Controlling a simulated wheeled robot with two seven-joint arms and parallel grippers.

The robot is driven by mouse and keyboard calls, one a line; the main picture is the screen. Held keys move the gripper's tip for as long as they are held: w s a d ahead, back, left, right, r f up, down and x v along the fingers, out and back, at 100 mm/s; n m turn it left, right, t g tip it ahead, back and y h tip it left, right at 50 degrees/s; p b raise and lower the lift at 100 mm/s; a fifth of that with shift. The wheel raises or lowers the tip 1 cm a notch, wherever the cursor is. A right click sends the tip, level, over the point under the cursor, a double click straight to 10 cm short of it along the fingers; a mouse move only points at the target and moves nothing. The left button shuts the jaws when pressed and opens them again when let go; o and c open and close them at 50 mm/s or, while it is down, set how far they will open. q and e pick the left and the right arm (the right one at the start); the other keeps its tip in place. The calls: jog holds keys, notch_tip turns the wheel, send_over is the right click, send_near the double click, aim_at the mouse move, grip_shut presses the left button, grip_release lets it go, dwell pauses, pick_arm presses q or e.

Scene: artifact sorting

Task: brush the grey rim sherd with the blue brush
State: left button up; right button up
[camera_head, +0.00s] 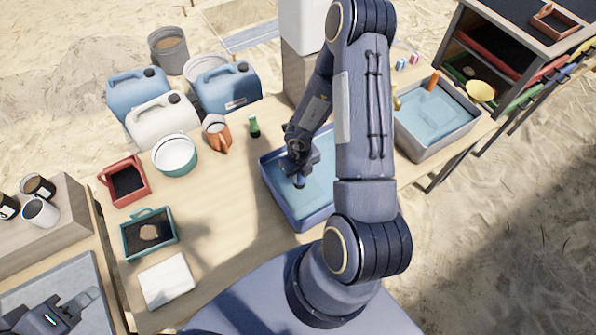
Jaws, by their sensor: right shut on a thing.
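My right gripper (298,172) points down over the blue basin (266,178) of water at the table's middle. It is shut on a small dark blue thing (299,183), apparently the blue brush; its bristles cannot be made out. My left gripper (82,301) is low at the left, over a grey tray (70,275); its jaw opening cannot be made out. I cannot pick out the grey rim sherd. A brown piece (149,231) lies on dark filling in the teal tray (128,250).
A red tray (140,193), a teal-and-white bucket (175,155), an orange jug (217,135), a green bottle (254,127) and a white cloth (167,280) share the table. A grey basin (440,140) stands right of my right arm. Bare wood lies left of the blue basin.

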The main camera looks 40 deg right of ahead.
jog(key=shift+s+a, duration=0.1)
jog(key=shift+s, duration=0.45)
jog(key=shift+w+r+p, duration=0.15)
jog(key=shift+w+p, duration=0.15)
jog(key=shift+w, duration=0.3)
jog(key=shift+w+p, duration=0.3)
jog(key=shift+w, duration=0.35)
jog(key=shift+s+f+b, duration=0.3)
jog(key=shift+s+b, duration=0.1)
jog(key=shift+b, duration=0.05)
jog(key=shift+s+b, duration=0.5)
jog(key=shift+s, duration=0.35)
jog(key=shift+w+r+p, duration=0.25)
jog(key=shift+w+p, duration=0.65)
jog(key=shift+w, duration=0.35)
jog(key=shift+s+f+b, duration=0.25)
jog(key=shift+s+b, duration=0.3)
jog(key=shift+s, duration=0.05)
jog(key=shift+s+r+b, duration=0.1)
jog(key=shift+s+b, duration=0.2)
jog(key=shift+s, duration=0.35)
